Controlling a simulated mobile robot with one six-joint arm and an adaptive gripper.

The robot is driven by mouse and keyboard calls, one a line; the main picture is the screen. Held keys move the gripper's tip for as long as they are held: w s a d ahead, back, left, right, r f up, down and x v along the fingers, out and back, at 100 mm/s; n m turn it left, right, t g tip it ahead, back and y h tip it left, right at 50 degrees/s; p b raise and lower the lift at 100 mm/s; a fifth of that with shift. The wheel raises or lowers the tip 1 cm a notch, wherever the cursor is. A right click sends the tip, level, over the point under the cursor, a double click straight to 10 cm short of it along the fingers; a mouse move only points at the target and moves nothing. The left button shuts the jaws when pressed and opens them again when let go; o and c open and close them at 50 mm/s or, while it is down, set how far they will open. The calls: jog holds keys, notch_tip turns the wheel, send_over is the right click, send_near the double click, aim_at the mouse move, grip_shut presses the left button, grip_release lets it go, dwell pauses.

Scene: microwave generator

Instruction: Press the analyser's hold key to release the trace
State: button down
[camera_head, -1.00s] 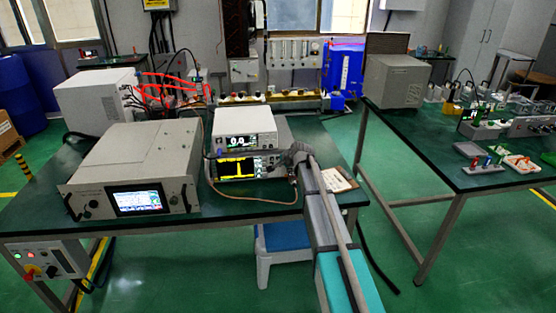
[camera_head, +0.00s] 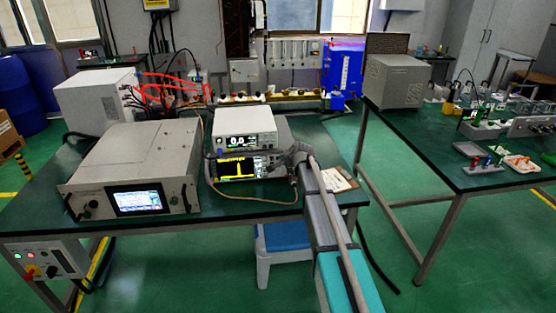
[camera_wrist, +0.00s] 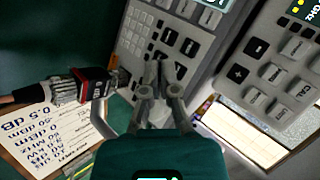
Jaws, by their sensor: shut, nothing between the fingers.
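The analyser (camera_head: 236,168) is the lower of two stacked instruments on the green bench, with a yellow peak on its dark screen. In the wrist view its pale key panel (camera_wrist: 185,40) is tilted, with rows of grey keys and dark arrow keys. My gripper (camera_wrist: 157,70) is shut and empty, its fingertips in front of the lower part of that panel. I cannot tell whether the tips touch a key. The key labels are too small to read, and the fingers hide part of the panel, so I cannot pick out the hold key.
The upper instrument (camera_head: 243,141) sits on the analyser; its keys (camera_wrist: 277,72) are close on the right in the wrist view. A cable connector (camera_wrist: 90,84) is at left, above a printed sheet (camera_wrist: 50,135). A large grey unit (camera_head: 135,170) stands left of the stack.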

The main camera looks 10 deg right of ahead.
jog(key=shift+w, duration=0.8)
dwell(1.0)
jog(key=shift+s, duration=0.15)
dwell(0.3)
jog(key=shift+s, duration=0.65)
jog(key=shift+s, duration=0.1)
jog(key=shift+s, duration=2.45)
jog(key=s+d+r+n+g+h+p, duration=0.1)
jog(key=s+n+g+h+p, duration=0.2)
jog(key=s, duration=3.3)
jog(key=n+g+p, duration=0.4)
jog(key=n+g, duration=0.2)
jog(key=n, duration=0.2)
jog(key=shift+d+r+h+p, duration=0.15)
jog(key=shift+d+h+p, duration=0.2)
jog(key=shift+d+h, duration=0.05)
